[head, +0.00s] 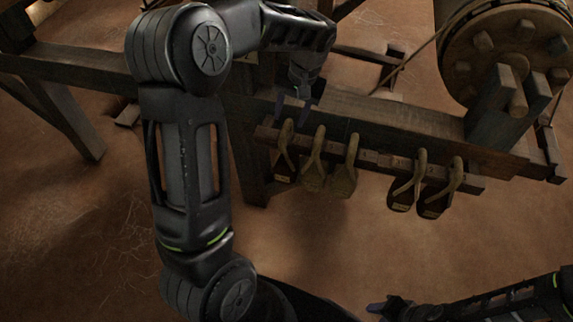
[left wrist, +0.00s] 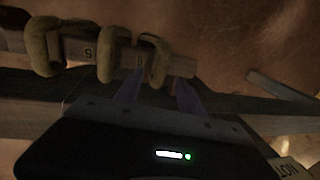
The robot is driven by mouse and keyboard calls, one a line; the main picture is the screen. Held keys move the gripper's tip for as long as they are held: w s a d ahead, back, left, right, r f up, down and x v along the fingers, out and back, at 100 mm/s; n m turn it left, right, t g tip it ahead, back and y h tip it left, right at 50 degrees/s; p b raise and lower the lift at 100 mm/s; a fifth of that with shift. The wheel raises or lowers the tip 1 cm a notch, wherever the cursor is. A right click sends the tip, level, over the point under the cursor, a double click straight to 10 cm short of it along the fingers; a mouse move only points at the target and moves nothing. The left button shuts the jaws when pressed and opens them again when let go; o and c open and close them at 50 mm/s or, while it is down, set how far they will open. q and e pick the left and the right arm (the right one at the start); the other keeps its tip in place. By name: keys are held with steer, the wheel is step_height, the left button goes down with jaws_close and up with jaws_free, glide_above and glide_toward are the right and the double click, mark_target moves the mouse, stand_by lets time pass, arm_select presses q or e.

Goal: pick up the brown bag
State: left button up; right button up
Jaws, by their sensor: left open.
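Several small bags hang by loop handles from a numbered wooden rail (head: 370,160). The leftmost is a dark brown bag (head: 285,168) with a tan loop handle. Two olive-tan bags (head: 343,180) hang beside it, and two more dark brown bags (head: 437,205) hang at the right. I cannot tell which is meant. My left gripper (head: 292,104) is open, its fingers pointing down just above the leftmost bag's handle. In the left wrist view, that handle (left wrist: 159,62) shows just beyond and between the open fingertips (left wrist: 157,93). My right gripper (head: 386,306) is low, away from the bags; its jaws are unclear.
A dark wooden loom beam (head: 400,115) runs behind the rail. A large pegged wooden drum (head: 510,50) stands at the upper right, and a slanted wooden leg (head: 70,120) at the left. The brown floor (head: 330,250) in front of the bags is clear.

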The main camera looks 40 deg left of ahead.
mark_target(287, 124)
arm_select(q)
steer(key=shift+s+a+f+b, duration=0.1)
steer(key=shift+a+f+b, duration=0.15)
steer(key=shift+f, duration=1.05)
steer(key=shift+s+a+f+b, duration=0.15)
steer(key=shift+a+f, duration=0.1)
steer(key=shift+f, duration=1.05)
jaws_close()
steer(key=shift+w+r, duration=0.1)
